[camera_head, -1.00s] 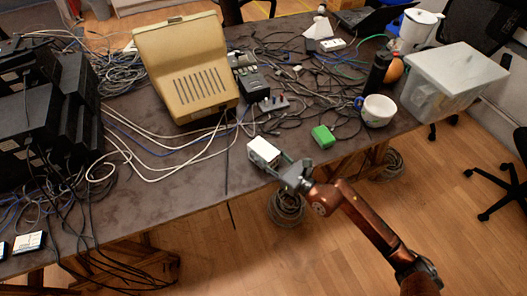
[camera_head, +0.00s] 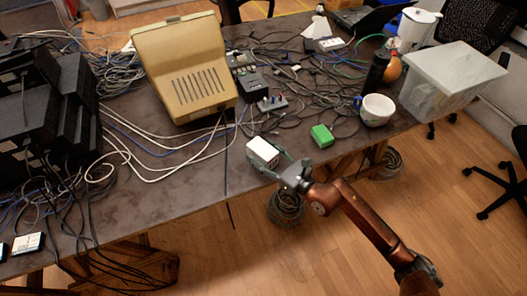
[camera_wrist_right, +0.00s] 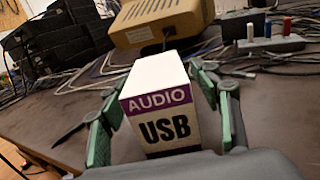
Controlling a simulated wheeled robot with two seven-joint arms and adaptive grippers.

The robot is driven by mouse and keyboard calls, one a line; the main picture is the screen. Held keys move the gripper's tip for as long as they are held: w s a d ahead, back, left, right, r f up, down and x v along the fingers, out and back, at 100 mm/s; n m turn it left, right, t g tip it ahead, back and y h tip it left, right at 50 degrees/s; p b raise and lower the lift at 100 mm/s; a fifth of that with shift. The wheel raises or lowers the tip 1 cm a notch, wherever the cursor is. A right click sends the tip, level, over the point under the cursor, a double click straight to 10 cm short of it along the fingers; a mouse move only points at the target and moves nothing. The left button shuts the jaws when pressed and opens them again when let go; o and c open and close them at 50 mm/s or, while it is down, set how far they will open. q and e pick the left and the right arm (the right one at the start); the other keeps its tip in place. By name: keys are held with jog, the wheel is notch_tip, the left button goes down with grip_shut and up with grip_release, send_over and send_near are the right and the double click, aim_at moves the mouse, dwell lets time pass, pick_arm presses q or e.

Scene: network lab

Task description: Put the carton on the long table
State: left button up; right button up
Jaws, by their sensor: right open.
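The carton is a small white box (camera_head: 262,152) near the front edge of the long table (camera_head: 195,172). In the right wrist view the carton (camera_wrist_right: 160,103) shows a purple band reading AUDIO and the word USB. My right gripper (camera_head: 281,163) is at the carton on the table's front edge. In the wrist view its green-padded fingers (camera_wrist_right: 160,120) are open, one on each side of the carton. The carton seems to rest on the tabletop. My left gripper is not in view.
A green block (camera_head: 321,136) and a white cup (camera_head: 377,109) stand to the right of the carton. A beige device (camera_head: 186,75) stands behind it. Black equipment (camera_head: 40,115) is stacked at the left. Cables run across the table, with bare tabletop left of the carton.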

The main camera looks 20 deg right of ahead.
jog(key=shift+s+d+r, duration=0.1)
jog(key=shift+s+d, duration=0.05)
jog(key=shift+s, duration=0.2)
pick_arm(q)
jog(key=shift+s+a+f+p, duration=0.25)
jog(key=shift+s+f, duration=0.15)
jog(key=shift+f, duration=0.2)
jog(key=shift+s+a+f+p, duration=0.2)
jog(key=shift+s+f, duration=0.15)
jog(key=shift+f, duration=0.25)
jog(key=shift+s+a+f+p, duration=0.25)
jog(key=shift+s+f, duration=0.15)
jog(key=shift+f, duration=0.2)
pick_arm(e)
jog(key=v, duration=1.1)
jog(key=shift+s+d, duration=0.1)
jog(key=shift+s, duration=0.05)
jog(key=shift+r, duration=0.1)
